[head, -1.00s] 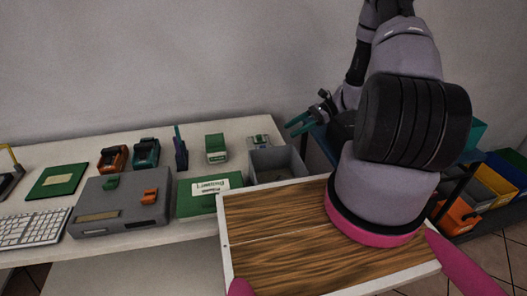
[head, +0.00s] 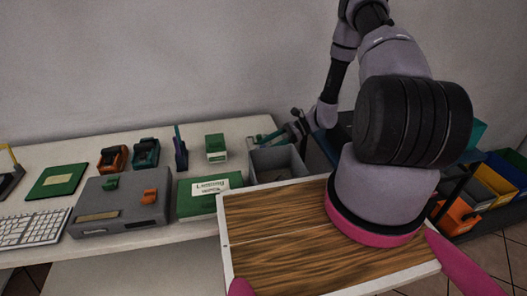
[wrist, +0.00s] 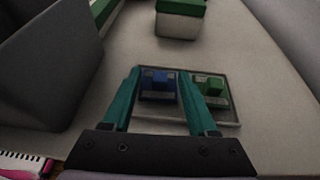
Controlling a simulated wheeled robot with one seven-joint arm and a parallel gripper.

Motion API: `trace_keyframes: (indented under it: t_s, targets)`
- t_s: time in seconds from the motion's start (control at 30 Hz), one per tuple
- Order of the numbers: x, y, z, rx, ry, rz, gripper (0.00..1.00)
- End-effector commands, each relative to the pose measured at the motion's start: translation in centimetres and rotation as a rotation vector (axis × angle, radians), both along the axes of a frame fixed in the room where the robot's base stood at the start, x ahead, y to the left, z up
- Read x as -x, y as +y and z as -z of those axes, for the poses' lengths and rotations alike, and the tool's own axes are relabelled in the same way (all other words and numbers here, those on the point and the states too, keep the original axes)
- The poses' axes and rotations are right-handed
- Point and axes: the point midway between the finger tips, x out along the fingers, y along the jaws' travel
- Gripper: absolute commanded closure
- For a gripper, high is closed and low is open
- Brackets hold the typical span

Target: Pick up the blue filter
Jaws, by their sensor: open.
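The blue filter (wrist: 158,82) is a small blue block with a pale lower part. It sits in a shallow grey tray (wrist: 233,118) beside a green block (wrist: 210,88) in the wrist view. My gripper (wrist: 159,73) is open, with its two teal fingers apart. In the picture, one finger lies on each side of the blue filter, the right one between it and the green block. I cannot tell whether the fingers are down at its height. In the head view my gripper (head: 272,136) is over the back right of the table, and the blue filter cannot be made out there.
A grey open bin (head: 278,163) stands close in front of my gripper; its wall (wrist: 55,65) fills the wrist view's left side. A green-topped white box (head: 215,148) stands nearby, beyond the tray in the wrist view. A wall runs behind the table.

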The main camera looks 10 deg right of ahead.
Motion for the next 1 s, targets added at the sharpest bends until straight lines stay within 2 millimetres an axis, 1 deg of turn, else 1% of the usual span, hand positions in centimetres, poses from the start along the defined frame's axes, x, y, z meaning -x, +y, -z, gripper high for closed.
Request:
trace_keyframes:
  t_s: [0.07,0.27,0.3,0.37,0.4,0.43,0.77,0.87,1.0]
  targets:
    - [0.0,0.3,0.1,0.0,0.0,0.0,0.41]
    - [0.0,0.3,0.1,0.0,0.0,0.001,0.41]
    - [0.0,0.3,0.1,0.0,0.0,0.001,0.57]
    - [0.0,0.3,0.1,0.0,0.0,0.001,0.8]
    - [0.0,0.3,0.1,0.0,0.0,0.001,0.95]
    - [0.0,0.3,0.1,0.0,0.0,0.001,1.0]
    - [0.0,0.3,0.0,0.0,0.0,0.001,1.0]
    - [0.0,0.3,-0.5,0.001,-0.001,0.001,1.0]
    - [0.0,0.3,-2.1,0.001,-0.003,0.0,1.0]
